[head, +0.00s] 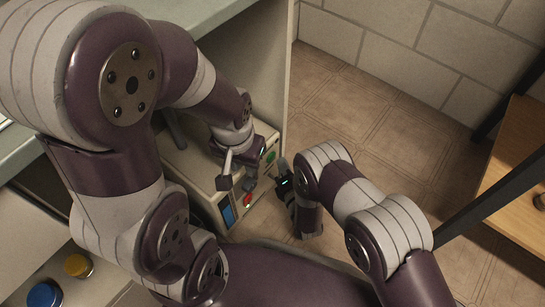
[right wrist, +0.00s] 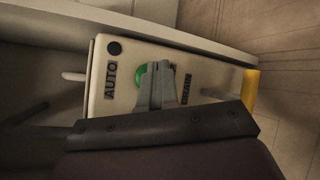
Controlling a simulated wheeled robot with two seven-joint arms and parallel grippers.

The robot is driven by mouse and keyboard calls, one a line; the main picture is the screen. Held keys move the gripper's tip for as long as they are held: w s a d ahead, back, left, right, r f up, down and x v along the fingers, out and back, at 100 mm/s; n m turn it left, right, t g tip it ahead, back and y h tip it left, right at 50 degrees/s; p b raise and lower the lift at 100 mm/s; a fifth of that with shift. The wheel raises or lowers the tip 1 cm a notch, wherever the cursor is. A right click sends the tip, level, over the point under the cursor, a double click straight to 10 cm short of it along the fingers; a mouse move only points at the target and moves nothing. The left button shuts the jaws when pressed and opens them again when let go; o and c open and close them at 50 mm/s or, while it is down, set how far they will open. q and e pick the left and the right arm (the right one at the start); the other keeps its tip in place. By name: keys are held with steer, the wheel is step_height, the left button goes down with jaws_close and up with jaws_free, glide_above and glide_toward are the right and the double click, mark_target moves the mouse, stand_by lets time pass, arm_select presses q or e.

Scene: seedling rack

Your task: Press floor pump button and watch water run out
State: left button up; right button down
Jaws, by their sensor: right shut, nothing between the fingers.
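The pump unit (head: 200,178), a cream box, stands on the floor beside the bench wall. In the head view its face shows a green button (head: 270,156), a red button (head: 248,200) and a blue panel (head: 227,214). In the right wrist view the green button (right wrist: 141,76) is partly hidden behind my right gripper (right wrist: 158,66), between AUTO and DRAIN labels. My right gripper, also in the head view (head: 282,164), is shut and empty close to the button; contact cannot be told. My left gripper (head: 250,180) hangs over the box; its jaws are unclear. No water is visible.
The bench panel (head: 268,60) rises behind the box. Tiled floor (head: 360,120) lies clear to the right, up to a wooden table (head: 515,160). Jars with blue (head: 45,294) and yellow (head: 78,265) lids are at lower left.

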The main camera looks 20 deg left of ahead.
steer(key=shift+a, duration=0.1)
stand_by(0.6)
steer(key=shift+w+a, duration=0.15)
steer(key=shift+a, duration=0.15)
steer(key=shift+w+a, duration=0.15)
steer(key=shift+a, duration=0.25)
stand_by(0.5)
steer(key=shift+d, duration=0.1)
steer(key=shift+s+d, duration=0.3)
steer(key=shift+d, duration=0.4)
steer(key=shift+s+d+r+p, duration=0.1)
steer(key=shift+s+d+p, duration=0.1)
steer(key=shift+d+p, duration=0.25)
steer(key=shift+s+d+p, duration=0.15)
steer(key=shift+d+p, duration=0.2)
steer(key=shift+d, duration=0.2)
steer(key=d, duration=0.1)
steer(key=s+d+p, duration=0.1)
steer(key=shift+d, duration=0.35)
